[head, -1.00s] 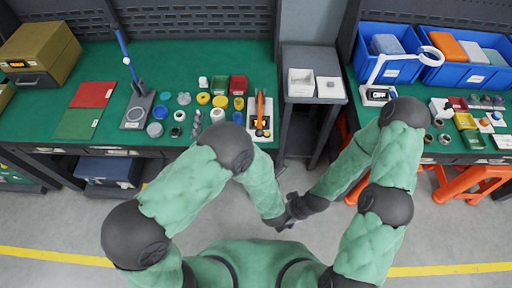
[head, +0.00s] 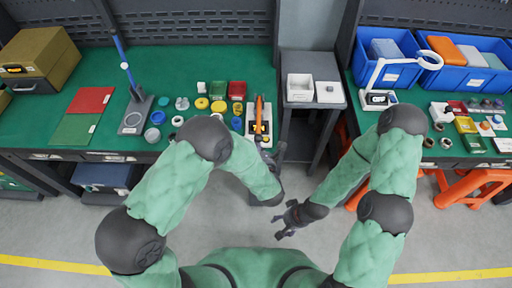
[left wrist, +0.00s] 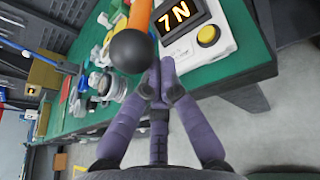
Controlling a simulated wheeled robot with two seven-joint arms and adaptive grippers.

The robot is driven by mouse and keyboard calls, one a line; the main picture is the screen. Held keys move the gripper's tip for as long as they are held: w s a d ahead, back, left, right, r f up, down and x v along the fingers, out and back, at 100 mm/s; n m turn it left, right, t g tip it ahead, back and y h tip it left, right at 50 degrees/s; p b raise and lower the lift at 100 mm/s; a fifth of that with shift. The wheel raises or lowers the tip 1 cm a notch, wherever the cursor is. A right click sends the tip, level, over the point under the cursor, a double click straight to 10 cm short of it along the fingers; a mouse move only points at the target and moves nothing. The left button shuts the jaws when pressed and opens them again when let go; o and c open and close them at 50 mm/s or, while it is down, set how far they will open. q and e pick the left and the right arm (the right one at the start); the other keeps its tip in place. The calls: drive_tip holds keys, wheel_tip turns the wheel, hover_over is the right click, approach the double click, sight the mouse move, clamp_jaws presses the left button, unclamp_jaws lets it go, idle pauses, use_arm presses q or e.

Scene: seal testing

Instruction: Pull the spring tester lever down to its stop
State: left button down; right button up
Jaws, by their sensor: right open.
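The spring tester (head: 253,130) stands at the right front of the green bench, a white body with an orange lever (head: 259,107). In the left wrist view the lever (left wrist: 138,18) ends in a black ball knob (left wrist: 133,50). Beside it are a display reading 7 N and a yellow button (left wrist: 208,36). My left gripper (head: 273,157) is just in front of the tester at the bench edge. In the left wrist view its fingertips (left wrist: 162,70) are together with nothing between them, close to the knob; contact cannot be told. My right gripper (head: 284,222) is open and empty over the floor.
Several rings, cups and small bins stand left of the tester, with a blue-poled stand (head: 135,110) further left. A grey side table (head: 310,65) with white trays (head: 299,88) stands right of the bench. The floor in front is clear.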

use_arm(q)
drive_tip(key=shift+r, duration=0.2)
use_arm(e)
drive_tip(key=shift+r, duration=0.1)
use_arm(q)
drive_tip(key=shift+r+p, duration=0.75)
drive_tip(key=shift+p, duration=0.1)
drive_tip(key=shift+r+g+p, duration=0.4)
drive_tip(key=shift+p, duration=0.15)
use_arm(e)
wheel_tip(320, 180, up, 3)
drive_tip(key=shift+f, duration=0.2)
use_arm(q)
drive_tip(key=shift+f, duration=0.15)
use_arm(e)
drive_tip(key=shift+f, duration=0.1)
